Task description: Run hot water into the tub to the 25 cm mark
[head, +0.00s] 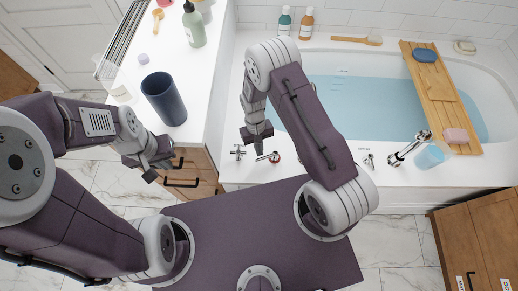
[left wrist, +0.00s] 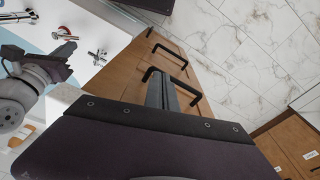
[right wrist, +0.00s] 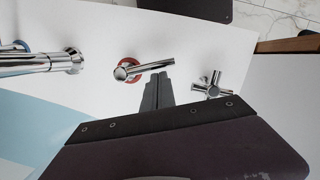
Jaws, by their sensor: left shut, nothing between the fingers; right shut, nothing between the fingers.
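The tub (head: 480,82) holds pale blue water (head: 365,105). Small dark marks (head: 342,71) show on its far inner wall near the waterline, too small to read. A chrome lever with a red ring (head: 273,157) sits on the near rim; it also shows in the right wrist view (right wrist: 130,70). My right gripper (head: 257,135) is shut and empty, close to this lever; whether they touch I cannot tell. A chrome spout (right wrist: 40,62) partly covers a blue ring (right wrist: 18,46). No running stream is visible. My left gripper (head: 160,168) is shut and empty by the cabinet.
A cross handle (head: 238,152) stands left of the red-ringed lever. A wooden bath tray (head: 432,95) spans the tub at right, with a chrome hand shower (head: 410,148) and blue cup (head: 430,156) nearby. A dark tumbler (head: 163,100) stands on the left counter. Black-handled drawers (left wrist: 170,60) are beside my left gripper.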

